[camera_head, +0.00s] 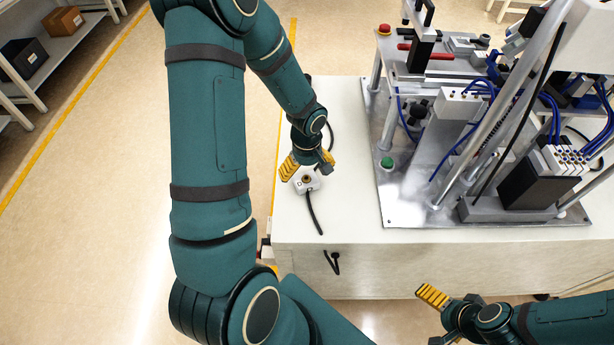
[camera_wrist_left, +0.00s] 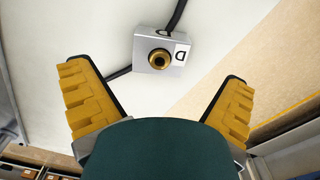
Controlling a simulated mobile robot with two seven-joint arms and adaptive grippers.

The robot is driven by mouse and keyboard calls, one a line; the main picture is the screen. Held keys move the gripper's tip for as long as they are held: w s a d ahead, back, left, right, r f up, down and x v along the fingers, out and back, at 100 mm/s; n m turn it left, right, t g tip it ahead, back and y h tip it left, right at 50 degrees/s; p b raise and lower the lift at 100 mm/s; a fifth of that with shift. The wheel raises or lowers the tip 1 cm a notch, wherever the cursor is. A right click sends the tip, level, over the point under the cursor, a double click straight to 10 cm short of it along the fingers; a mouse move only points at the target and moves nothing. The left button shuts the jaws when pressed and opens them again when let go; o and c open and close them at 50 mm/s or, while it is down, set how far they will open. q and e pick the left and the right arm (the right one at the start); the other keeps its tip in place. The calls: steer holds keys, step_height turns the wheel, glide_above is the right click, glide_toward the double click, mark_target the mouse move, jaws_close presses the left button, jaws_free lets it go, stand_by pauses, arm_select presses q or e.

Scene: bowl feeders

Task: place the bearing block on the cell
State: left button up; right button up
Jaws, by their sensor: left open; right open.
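A small pale block with a brass ring, a dark cable and a label reading D, which looks like the bearing block (camera_head: 307,184), sits on the left part of the white table. It also shows in the left wrist view (camera_wrist_left: 152,47), ahead of the fingers. My left gripper (camera_head: 308,166) is open, close above the block, with its yellow fingers (camera_wrist_left: 157,76) spread apart and nothing between them. The cell (camera_head: 405,208) is a metal-plated machine on the table, right of the block. My right gripper (camera_head: 437,319) is open and empty, off the table's front edge.
The cell carries posts, blue tubes, a green button (camera_head: 387,162) and a red button (camera_head: 384,29). A bare strip of the white table (camera_head: 350,195) lies between block and cell. A shelf (camera_head: 82,38) with boxes stands far left.

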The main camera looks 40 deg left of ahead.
mark_target(307, 180)
arm_select(q)
step_height(307, 180, up, 7)
steer(key=p, duration=0.1)
stand_by(0.7)
